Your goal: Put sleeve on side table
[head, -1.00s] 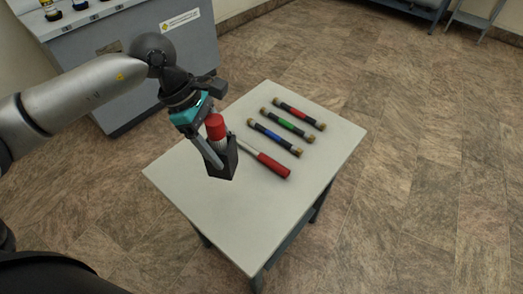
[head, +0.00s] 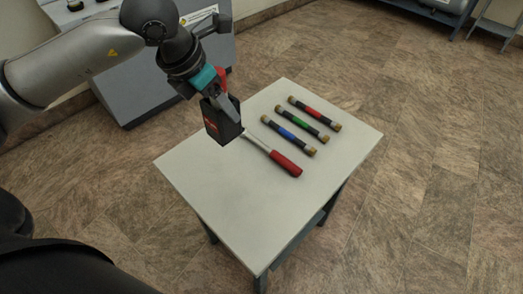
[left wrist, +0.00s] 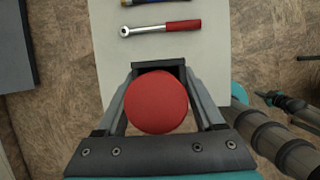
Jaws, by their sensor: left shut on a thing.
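My left gripper (head: 221,97) is shut on a black, box-shaped sleeve (head: 222,121) and holds it above the far left part of the side table (head: 230,205). A red piece shows by the fingers at the sleeve's top. In the left wrist view the red round top (left wrist: 156,102) sits between the two fingers (left wrist: 158,108), with the sleeve's black rim (left wrist: 158,66) just beyond it. The sleeve's inside is mostly hidden. My right gripper is not in the head view.
A ratchet wrench with a red handle (head: 286,163) lies on the table. Beyond it lie three dark tubes with blue (head: 289,135), green (head: 303,124) and red (head: 315,113) bands. The table's near part is clear. A grey cabinet (head: 150,85) stands behind.

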